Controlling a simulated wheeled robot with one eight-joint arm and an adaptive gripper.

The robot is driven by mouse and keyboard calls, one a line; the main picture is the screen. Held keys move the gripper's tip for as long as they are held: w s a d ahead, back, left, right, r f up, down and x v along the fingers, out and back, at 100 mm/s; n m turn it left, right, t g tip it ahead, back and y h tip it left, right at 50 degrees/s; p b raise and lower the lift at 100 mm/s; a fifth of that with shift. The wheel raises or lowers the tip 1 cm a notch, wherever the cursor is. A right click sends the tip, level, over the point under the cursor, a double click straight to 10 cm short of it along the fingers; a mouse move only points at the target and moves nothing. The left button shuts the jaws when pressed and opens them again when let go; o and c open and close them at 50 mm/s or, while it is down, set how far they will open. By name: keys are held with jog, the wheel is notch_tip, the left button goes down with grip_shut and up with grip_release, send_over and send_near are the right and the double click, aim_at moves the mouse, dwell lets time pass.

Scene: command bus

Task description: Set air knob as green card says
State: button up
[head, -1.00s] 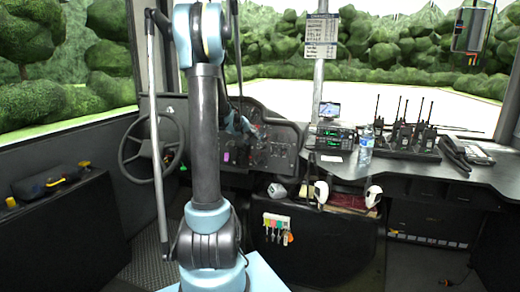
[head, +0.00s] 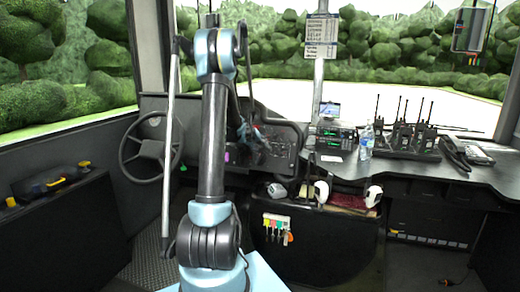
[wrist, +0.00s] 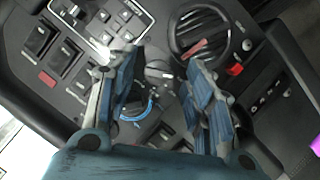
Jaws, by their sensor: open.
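My gripper (wrist: 160,58) is open and empty over the dashboard in the wrist view, its two blue fingers spread apart. A dark round knob with a blue arc around its edge (wrist: 137,107) shows between the fingers, nearer the left one. I cannot tell for sure that it is the air knob, and its setting is unreadable. In the head view my gripper (head: 250,136) is small in front of the dashboard panel (head: 278,150). Small coloured tags, one of them green, hang on a rack (head: 276,221) below; no writing is legible and I cannot identify the green card.
A round slatted vent (wrist: 203,35) with a red piece lies beyond the right finger. Rocker switches (wrist: 55,52) are at the left. The steering wheel (head: 150,148) stands left of my arm. A bottle (head: 366,142) and radios (head: 405,138) stand on the right counter.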

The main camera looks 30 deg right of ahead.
jog(key=shift+w+d+f, duration=0.1)
jog(key=shift+d+f, duration=0.1)
jog(key=shift+f, duration=0.05)
jog(key=c, duration=1.1)
jog(key=shift+m, duration=0.3)
jog(key=m+t+y, duration=0.1)
jog(key=m, duration=0.2)
jog(key=shift+d+t+y, duration=0.1)
jog(key=shift+t+y, duration=0.2)
jog(key=m+t+y, duration=0.1)
jog(key=m, duration=0.3)
jog(key=shift+t, duration=0.3)
